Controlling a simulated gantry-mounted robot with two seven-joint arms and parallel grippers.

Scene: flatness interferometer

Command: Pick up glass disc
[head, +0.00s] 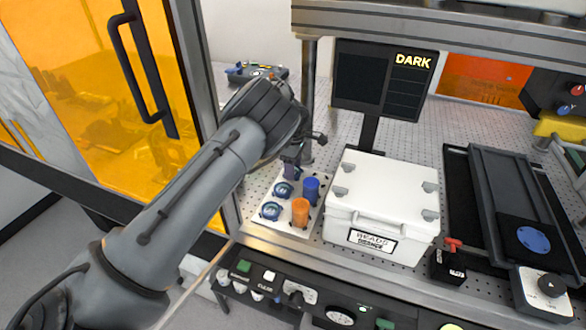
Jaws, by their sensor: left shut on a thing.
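My left gripper (291,171) reaches down from the upper left over the back of a white tray (258,229). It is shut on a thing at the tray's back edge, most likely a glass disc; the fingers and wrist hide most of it. Two round glass discs in dark blue rims show on the tray, one near the gripper (283,189) and one in front (270,211). A blue cylinder (311,190) and an orange cylinder (300,212) stand to their right. My right gripper is out of view.
A white lidded box (380,210) stands close to the tray's right. Behind it is a monitor (383,80) reading DARK. A metal post (309,100) rises just behind the gripper. A control panel (300,297) runs along the front. A dark rail unit (500,190) lies right.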

